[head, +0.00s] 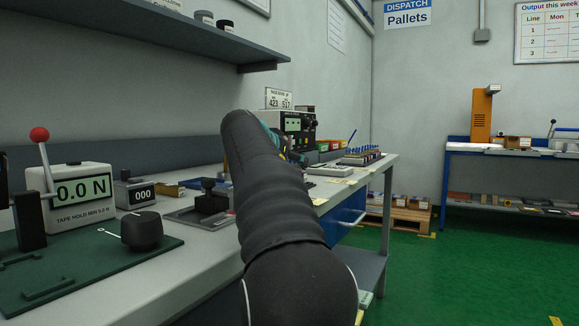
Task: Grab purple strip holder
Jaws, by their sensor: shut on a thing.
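My dark arm rises through the middle of the view and reaches over the bench. It hides my gripper, so its fingers and anything between them do not show. I see no clearly purple strip holder in this view. A small rack with blue upright pieces (362,157) stands at the far end of the grey bench (150,273), right of my arm. I cannot tell whether it has to do with the holder.
A force gauge reading 0.0 N (83,189) with a red-knobbed lever (40,134) and a black dial (141,231) stand at left. A counter (134,193) sits behind. A shelf (180,30) overhangs the bench. Green floor (480,270) is open at right, before another bench (515,150).

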